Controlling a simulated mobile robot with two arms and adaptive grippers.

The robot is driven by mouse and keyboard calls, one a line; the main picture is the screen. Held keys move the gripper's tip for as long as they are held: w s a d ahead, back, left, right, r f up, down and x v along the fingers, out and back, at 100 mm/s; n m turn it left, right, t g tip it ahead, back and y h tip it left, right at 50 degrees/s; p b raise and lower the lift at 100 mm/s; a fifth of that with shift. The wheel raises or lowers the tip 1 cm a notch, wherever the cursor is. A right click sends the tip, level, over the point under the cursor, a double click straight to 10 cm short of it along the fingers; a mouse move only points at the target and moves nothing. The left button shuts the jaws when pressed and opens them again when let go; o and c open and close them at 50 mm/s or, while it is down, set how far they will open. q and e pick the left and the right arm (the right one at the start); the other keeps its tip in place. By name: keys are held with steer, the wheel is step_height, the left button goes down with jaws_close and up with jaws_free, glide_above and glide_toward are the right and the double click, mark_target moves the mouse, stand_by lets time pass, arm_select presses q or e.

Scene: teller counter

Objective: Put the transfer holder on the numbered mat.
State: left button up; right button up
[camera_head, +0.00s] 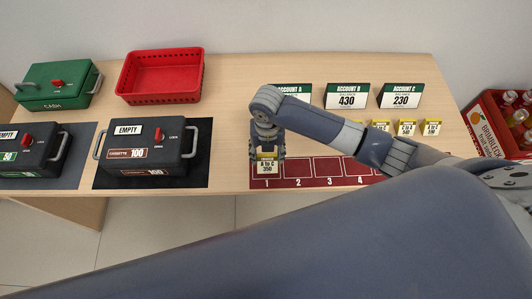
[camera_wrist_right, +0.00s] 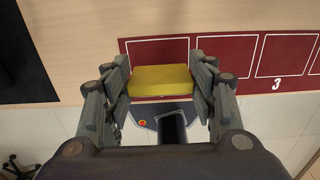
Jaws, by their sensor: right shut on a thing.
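The transfer holder (camera_head: 267,165) is a small yellow-topped block with a white label reading "A to C 350". My right gripper (camera_head: 267,150) is shut on it from above. The holder is over or at square 1, at the left end of the dark red numbered mat (camera_head: 328,170). In the right wrist view the yellow holder (camera_wrist_right: 160,81) sits between the two fingers, near the mat's (camera_wrist_right: 236,45) front edge. I cannot tell whether it touches the mat. My left gripper does not show.
Account signs (camera_head: 347,96) stand behind, with several small yellow holders (camera_head: 407,127) in front. Dark cassettes (camera_head: 150,148), a green cash box (camera_head: 58,86) and a red basket (camera_head: 186,79) are at left. A red crate of bottles (camera_head: 488,120) is at right. Squares 2 and 3 look empty.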

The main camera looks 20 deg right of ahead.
mark_target(266, 156)
steer(key=shift+w, duration=0.65)
step_height(266, 156, down, 3)
steer(key=shift+s+r+p, duration=0.1)
steer(key=shift+r+p, duration=0.05)
steer(key=shift+p, duration=0.4)
steer(key=shift+f, duration=0.7)
steer(key=o, duration=1)
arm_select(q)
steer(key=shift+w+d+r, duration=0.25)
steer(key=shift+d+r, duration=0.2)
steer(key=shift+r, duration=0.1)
arm_select(e)
steer(key=shift+o, duration=0.4)
steer(key=shift+r, duration=0.1)
